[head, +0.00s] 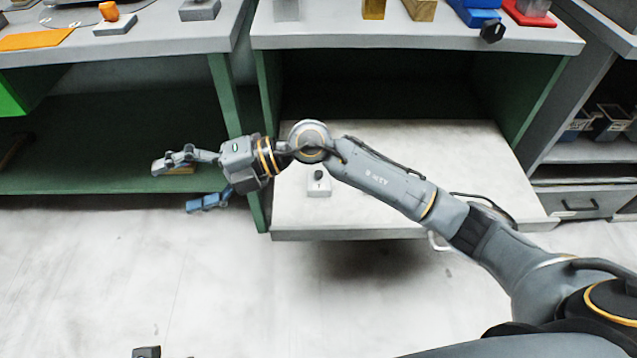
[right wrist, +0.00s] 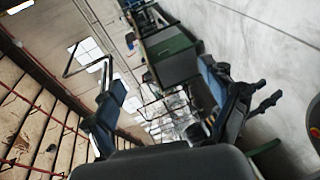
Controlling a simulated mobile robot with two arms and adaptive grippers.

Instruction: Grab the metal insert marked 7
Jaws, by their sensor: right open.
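No number 7 is legible on any piece, so I cannot tell which is the insert. Candidates on the benches in the head view are a silver block (head: 286,10), a grey block (head: 200,10), a brass block (head: 373,9) and another brass block (head: 420,9). A small pale block with a black knob (head: 319,183) lies on the low pale shelf. My right gripper (head: 184,182) is open in front of the left bench's lower shelf, away from these blocks. In the right wrist view the gripper (right wrist: 165,92) has spread fingers and nothing between them. My left gripper is not seen.
The left bench (head: 150,48) carries an orange sheet (head: 36,39) and a grey block with an orange piece (head: 115,23). Blue blocks (head: 476,14) and a red tray (head: 528,14) sit on the middle bench (head: 400,38). The low pale shelf (head: 430,150) juts out under my arm.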

